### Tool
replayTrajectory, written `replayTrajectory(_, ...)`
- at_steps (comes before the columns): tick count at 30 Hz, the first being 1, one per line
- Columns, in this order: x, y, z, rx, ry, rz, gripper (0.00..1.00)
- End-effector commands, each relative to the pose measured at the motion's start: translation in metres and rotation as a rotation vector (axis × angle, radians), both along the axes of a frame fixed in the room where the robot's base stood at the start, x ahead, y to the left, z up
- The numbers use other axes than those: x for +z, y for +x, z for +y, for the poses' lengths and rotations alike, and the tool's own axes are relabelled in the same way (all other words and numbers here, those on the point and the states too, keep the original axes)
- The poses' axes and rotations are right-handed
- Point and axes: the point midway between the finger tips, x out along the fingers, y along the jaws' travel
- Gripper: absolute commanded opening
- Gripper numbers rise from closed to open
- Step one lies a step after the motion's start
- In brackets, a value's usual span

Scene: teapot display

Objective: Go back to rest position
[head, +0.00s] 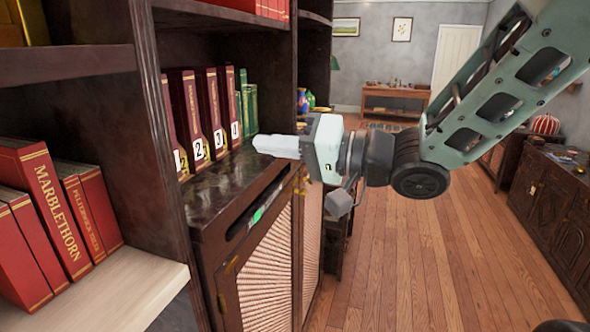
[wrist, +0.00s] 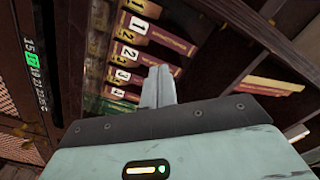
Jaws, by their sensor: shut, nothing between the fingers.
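My gripper (head: 262,146) is shut and empty. In the head view it points left, just above the right part of the dark cabinet top (head: 232,196), in front of the bookcase. Its closed fingers (wrist: 158,86) also show in the wrist view, pointing at the row of numbered books. Those red books (head: 205,112) stand upright on the cabinet top, with white number labels on their spines. The fingers are apart from the books in the head view. My arm reaches in from the upper right.
Green books (head: 246,104) stand right of the numbered ones. A pale shelf (head: 95,288) with red books (head: 50,205) is at the near left. The cabinet front has a slot with a green marker (head: 257,215). Wooden floor (head: 410,255) is open on the right, before a dark sideboard (head: 556,205).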

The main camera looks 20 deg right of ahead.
Motion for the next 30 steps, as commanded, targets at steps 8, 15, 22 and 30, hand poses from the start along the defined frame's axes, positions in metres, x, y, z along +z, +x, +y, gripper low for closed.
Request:
replayTrajectory(8,-0.006,-0.014,-0.019,-0.003,-0.006,-0.002,0.0)
replayTrajectory(15,-0.003,-0.021,-0.026,-0.001,-0.004,0.003,0.0)
replayTrajectory(22,-0.007,-0.015,-0.025,-0.043,-0.049,-0.011,0.0)
replayTrajectory(30,-0.07,0.007,-0.022,-0.267,-0.465,0.003,0.0)
